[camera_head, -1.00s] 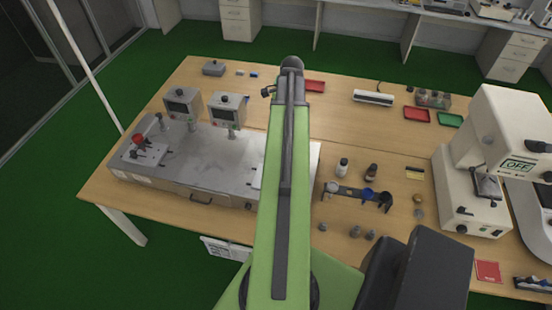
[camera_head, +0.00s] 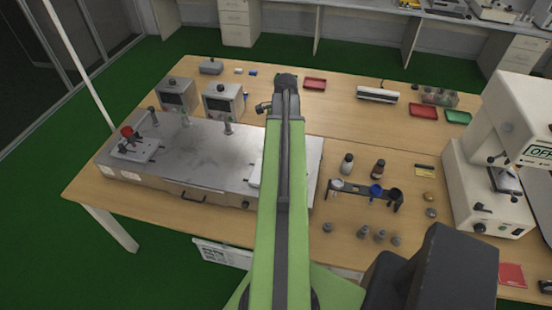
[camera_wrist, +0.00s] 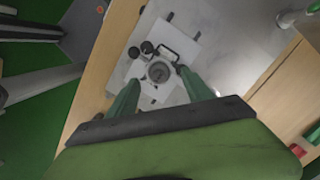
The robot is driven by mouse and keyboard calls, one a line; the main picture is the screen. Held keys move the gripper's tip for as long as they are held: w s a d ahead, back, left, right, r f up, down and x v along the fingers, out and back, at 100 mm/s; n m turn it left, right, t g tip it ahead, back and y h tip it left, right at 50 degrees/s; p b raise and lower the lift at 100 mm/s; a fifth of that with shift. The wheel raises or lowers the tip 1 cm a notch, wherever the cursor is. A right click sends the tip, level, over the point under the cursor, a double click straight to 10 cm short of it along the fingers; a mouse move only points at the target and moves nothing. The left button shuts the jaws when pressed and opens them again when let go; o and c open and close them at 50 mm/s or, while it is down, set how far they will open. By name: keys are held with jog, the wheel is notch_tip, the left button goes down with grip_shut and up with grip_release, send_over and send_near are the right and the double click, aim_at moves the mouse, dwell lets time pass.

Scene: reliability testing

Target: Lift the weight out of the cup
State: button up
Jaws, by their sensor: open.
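In the wrist view my gripper (camera_wrist: 158,92) is open, with one green finger on each side of a round metal cup (camera_wrist: 170,66). A grey round piece that looks like the weight (camera_wrist: 158,73) sits inside the cup; its height in there is hard to tell. The cup is on a white plate (camera_wrist: 185,45) with dark round knobs to its left. The fingers appear apart from the cup, but the gap in depth cannot be told. In the head view my arm hides the gripper and the cup.
Right of my arm are a black holder (camera_head: 363,193), bottles (camera_head: 347,164) and several small grey weights (camera_head: 363,232). A white instrument (camera_head: 492,180) stands far right.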

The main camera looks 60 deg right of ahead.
jog(key=f+b, duration=0.3)
jog(key=f, duration=0.1)
jog(key=shift+a+f, duration=0.1)
jog(key=shift+a, duration=0.15)
jog(key=shift+r, duration=0.2)
grip_shut()
